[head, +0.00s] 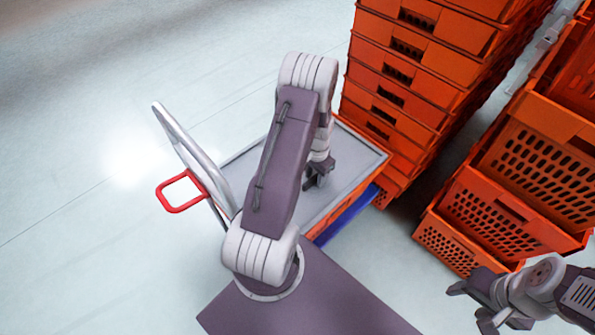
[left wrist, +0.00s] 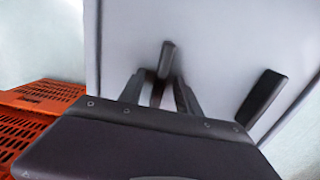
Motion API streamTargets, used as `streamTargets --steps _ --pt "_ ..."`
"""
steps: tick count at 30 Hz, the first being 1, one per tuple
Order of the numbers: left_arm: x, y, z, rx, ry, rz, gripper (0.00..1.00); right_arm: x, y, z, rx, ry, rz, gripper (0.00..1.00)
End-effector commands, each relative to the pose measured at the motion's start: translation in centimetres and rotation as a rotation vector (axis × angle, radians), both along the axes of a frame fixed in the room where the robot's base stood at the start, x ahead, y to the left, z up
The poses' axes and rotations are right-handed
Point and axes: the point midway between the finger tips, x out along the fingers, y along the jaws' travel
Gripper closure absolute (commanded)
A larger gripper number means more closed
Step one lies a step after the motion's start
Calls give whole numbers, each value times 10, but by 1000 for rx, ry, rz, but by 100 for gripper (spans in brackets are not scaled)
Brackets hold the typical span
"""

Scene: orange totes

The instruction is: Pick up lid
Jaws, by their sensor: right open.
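A flat grey panel (head: 352,158), which looks like the lid, lies with an orange edge around it beneath my left arm. That arm hides much of its middle. My left gripper (head: 318,176) is dark and points down at the panel near its right part; I cannot tell whether it touches. In the left wrist view, the pale grey panel (left wrist: 225,45) fills most of the picture, with dark gripper parts in front of it. How far the jaws are apart is unclear. My right gripper (head: 470,302) is open and empty at the lower right, well away from the panel.
A silver handle (head: 182,140) with a red loop (head: 160,193) stands left of the panel. A blue part (head: 348,214) shows below its near edge. A tall stack of orange totes (head: 415,75) stands behind it. More orange totes (head: 510,215) stand right. The floor at left is clear.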

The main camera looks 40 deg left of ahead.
Motion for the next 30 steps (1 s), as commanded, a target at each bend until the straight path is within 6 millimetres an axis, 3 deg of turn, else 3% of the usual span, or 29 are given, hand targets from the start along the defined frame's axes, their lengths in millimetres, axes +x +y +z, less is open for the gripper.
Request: streamTargets --steps 7,11,30 --pt "0 0 -2 0 -1 0 63 0 0 0 0 0 0 45" --pt "0 0 -2 0 -1 0 99 0 0 0 0 0 0 45" --pt "0 0 -2 0 -1 0 100 0 0 0 0 0 0 45"
